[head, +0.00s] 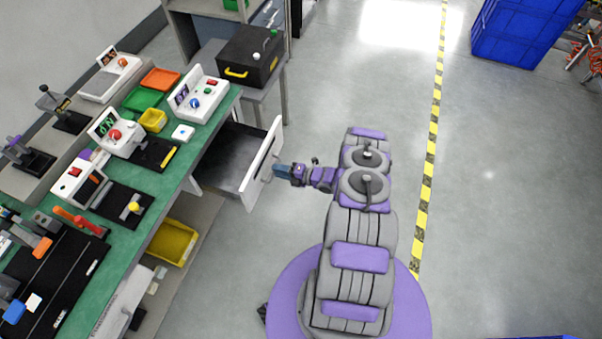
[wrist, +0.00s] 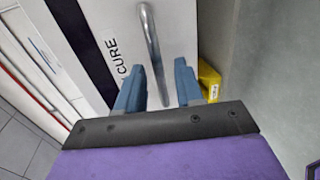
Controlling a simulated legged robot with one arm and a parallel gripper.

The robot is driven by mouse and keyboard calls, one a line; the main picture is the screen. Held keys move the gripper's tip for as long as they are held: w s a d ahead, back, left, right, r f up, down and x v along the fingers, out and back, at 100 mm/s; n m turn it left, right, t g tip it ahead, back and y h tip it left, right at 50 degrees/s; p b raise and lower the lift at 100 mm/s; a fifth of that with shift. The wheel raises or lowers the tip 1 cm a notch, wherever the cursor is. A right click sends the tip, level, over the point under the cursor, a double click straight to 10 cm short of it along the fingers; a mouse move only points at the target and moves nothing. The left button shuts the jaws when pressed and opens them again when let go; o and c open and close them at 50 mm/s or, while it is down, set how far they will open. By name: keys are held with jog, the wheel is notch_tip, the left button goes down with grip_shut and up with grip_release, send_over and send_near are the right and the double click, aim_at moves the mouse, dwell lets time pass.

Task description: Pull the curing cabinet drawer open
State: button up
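The curing cabinet drawer (head: 262,165) stands pulled well out from under the green bench in the head view, its dark inside showing. In the wrist view its white front (wrist: 185,25) carries a "CURE" label and a metal bar handle (wrist: 152,45). My gripper (head: 277,171) is at the outer face of the drawer front. In the wrist view the two blue fingers of my gripper (wrist: 160,88) stand apart, one on each side of the handle's near end. Gaps show between fingers and bar; I see no firm contact.
The green bench (head: 222,103) at left holds several devices and trays. A black box (head: 249,57) sits on a small grey table behind the drawer. A yellow bin (head: 173,242) lies under the bench. Floor is clear on the right, up to a yellow-black line (head: 431,150).

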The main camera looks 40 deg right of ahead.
jog(key=p+v, duration=0.3)
jog(key=v, duration=1.3)
jog(key=shift+d, duration=0.25)
jog(key=shift+s, duration=0.15)
